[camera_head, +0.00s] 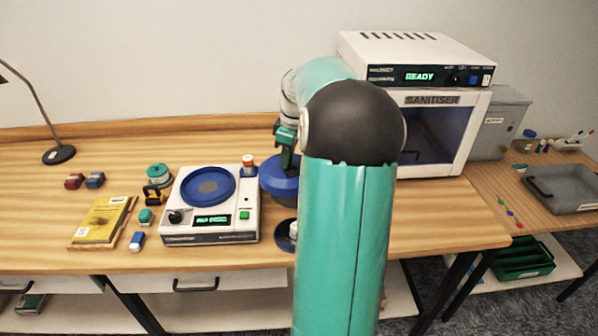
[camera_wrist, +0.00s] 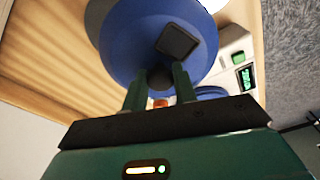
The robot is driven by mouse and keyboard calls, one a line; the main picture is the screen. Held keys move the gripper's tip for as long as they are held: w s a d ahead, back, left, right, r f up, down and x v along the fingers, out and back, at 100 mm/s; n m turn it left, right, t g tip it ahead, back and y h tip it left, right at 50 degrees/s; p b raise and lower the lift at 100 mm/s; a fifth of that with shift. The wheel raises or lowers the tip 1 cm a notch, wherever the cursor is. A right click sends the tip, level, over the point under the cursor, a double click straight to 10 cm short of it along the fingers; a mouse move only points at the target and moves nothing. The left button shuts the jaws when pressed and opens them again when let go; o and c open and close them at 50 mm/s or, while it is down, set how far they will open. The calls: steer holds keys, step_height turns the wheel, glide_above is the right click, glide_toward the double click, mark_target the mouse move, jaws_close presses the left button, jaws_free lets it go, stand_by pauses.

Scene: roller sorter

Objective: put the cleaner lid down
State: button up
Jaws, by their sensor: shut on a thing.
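The cleaner lid, a blue round lid, shows in the head view (camera_head: 275,182) just right of the white device, partly hidden by my arm. It fills the upper middle of the wrist view (camera_wrist: 125,45), with a dark square patch on it. My gripper (camera_head: 287,150) is above the lid. In the wrist view its two green fingers (camera_wrist: 160,80) are shut on the lid's dark round knob. I cannot tell if the lid touches anything below. The white device (camera_head: 180,238) has a blue round dish (camera_head: 208,180) on top, a green display and a green button.
A dark round object (camera_head: 284,236) is half hidden behind my arm. An orange-capped bottle (camera_head: 248,164) stands at the device's back corner. A yellow book (camera_head: 103,222) and small blocks lie left. A white sanitiser (camera_head: 473,130) stands right. Bare wood is clear at back left and right of my arm.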

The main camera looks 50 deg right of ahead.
steer(key=shift+w+d+f, duration=0.35)
steer(key=shift+d+f, duration=0.85)
steer(key=shift+f, duration=0.45)
steer(key=shift+w+d+f, duration=0.4)
steer(key=shift+d+f, duration=0.85)
steer(key=shift+f, duration=0.45)
steer(key=shift+w+d+f, duration=0.35)
steer(key=shift+d+f, duration=0.85)
steer(key=shift+f, duration=0.45)
steer(key=shift+f, duration=0.15)
steer(key=o, duration=1)
steer(key=shift+o, duration=0.2)
steer(key=r, duration=0.3)
steer(key=s+r, duration=0.1)
steer(key=r, duration=0.7)
steer(key=shift+s+d+r, duration=0.25)
steer(key=shift+s+d, duration=0.05)
steer(key=shift+s+r, duration=0.1)
steer(key=shift+r, duration=0.2)
